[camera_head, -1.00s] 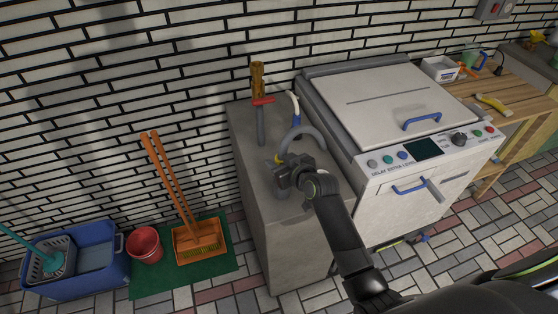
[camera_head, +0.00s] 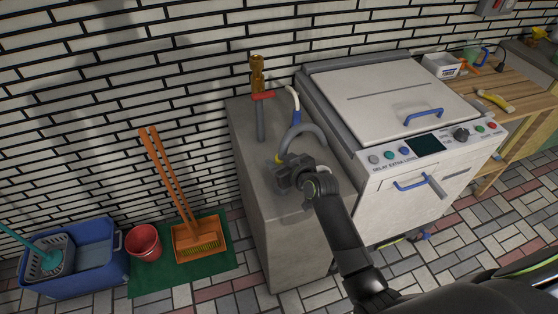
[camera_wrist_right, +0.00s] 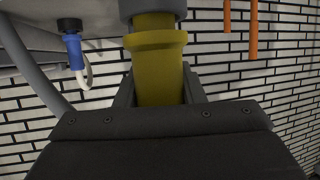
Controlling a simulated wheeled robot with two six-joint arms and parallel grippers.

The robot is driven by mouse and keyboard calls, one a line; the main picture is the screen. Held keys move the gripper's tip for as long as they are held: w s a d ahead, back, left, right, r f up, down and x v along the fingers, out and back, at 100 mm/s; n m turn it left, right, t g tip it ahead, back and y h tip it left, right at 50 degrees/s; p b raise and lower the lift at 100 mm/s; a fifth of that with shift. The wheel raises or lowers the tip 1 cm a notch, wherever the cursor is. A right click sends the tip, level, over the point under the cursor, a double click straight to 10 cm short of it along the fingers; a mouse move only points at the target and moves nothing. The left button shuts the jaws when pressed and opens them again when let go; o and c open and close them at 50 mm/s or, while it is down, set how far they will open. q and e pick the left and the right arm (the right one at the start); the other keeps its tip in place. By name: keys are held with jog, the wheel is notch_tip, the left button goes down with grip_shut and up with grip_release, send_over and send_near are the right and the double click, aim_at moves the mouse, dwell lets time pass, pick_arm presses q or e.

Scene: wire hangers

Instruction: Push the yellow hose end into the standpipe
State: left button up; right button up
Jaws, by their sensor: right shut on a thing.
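My right gripper (camera_head: 284,172) is shut on the yellow hose end (camera_head: 279,158), over the grey counter next to the white machine. The grey hose (camera_head: 305,127) arches behind the gripper. In the right wrist view the yellow end (camera_wrist_right: 157,75) sits between the fingers, with a wider collar. Past the collar it meets a grey round rim, apparently the standpipe (camera_wrist_right: 152,8). The two look in line and touching; how deep the end sits is hidden. In the head view the gripper mostly covers the standpipe. My left gripper is not in view.
A brass-topped pipe with a red handle (camera_head: 262,97) stands behind on the counter (camera_head: 246,140). A white hose with a blue fitting (camera_head: 296,118) is close by. The white machine (camera_head: 385,100) is right. A blue tub (camera_head: 75,265), red bucket (camera_head: 143,243) and orange dustpan (camera_head: 196,239) are left.

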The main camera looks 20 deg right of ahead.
jog(key=shift+f+b, duration=0.5)
jog(key=shift+f, duration=0.2)
jog(key=o, duration=1.1)
jog(key=shift+o, duration=0.2)
jog(key=shift+s, duration=0.15)
jog(key=b+v, duration=0.1)
jog(key=v, duration=1.6)
jog(key=shift+s, duration=0.1)
